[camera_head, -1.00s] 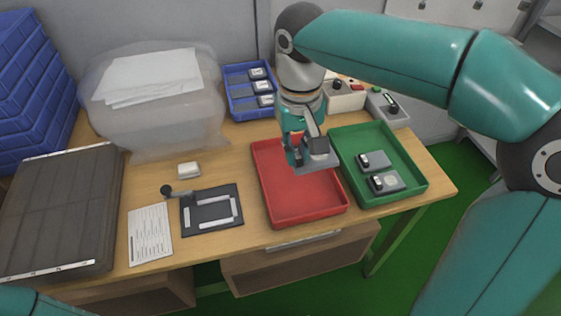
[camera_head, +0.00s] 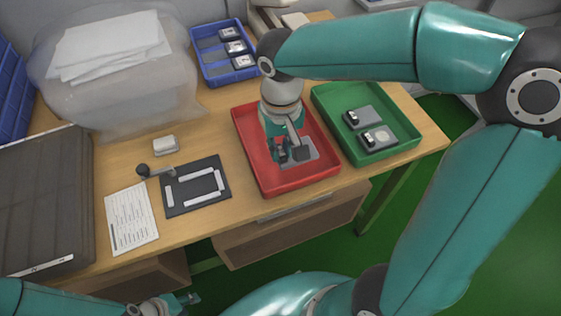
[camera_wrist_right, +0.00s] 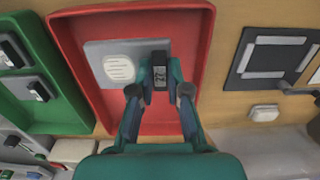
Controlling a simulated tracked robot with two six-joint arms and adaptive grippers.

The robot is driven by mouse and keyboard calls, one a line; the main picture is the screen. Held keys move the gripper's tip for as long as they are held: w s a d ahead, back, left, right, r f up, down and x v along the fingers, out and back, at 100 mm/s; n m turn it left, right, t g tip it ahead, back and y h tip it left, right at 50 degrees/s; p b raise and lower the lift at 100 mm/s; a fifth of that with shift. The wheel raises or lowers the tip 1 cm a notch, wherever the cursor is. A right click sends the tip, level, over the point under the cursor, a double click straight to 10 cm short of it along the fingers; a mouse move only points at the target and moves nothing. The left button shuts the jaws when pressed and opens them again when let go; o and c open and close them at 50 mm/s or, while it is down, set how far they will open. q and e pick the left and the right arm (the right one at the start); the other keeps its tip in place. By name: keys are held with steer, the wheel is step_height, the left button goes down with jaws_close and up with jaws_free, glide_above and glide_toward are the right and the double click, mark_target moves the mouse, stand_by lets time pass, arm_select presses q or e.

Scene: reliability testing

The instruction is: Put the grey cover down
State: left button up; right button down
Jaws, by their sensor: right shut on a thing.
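The grey cover (camera_head: 313,150) is a flat grey unit with a pale round patch and a small black display block. It lies level within the red tray (camera_head: 300,184), at or just above its floor; I cannot tell if it touches. My right gripper (camera_head: 288,153) points down into the tray and is shut on the cover. In the right wrist view the fingers (camera_wrist_right: 160,90) pinch the cover (camera_wrist_right: 105,52) at its black block, inside the red tray (camera_wrist_right: 190,20). My left gripper (camera_head: 185,300) is low at the bottom left, away from the bench; its jaws are too small to read.
A green tray (camera_head: 400,155) with two similar units stands right of the red tray. A blue tray (camera_head: 230,78) with several units is behind. Left are a dark fixture (camera_head: 172,208), a paper sheet (camera_head: 130,220), a white block (camera_head: 165,145) and a plastic bag (camera_head: 120,105).

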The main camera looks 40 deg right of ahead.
mark_target(281, 151)
steer(key=shift+f+b, duration=0.35)
steer(key=shift+f, duration=2.15)
steer(key=shift+f, duration=0.2)
steer(key=c, duration=1.1)
jaws_free()
steer(key=shift+r, duration=0.1)
steer(key=shift+c, duration=0.2)
steer(key=shift+r, duration=0.1)
steer(key=shift+r, duration=0.2)
step_height(281, 151, up, 12)
steer(key=shift+f+p, duration=0.2)
steer(key=shift+p, duration=0.8)
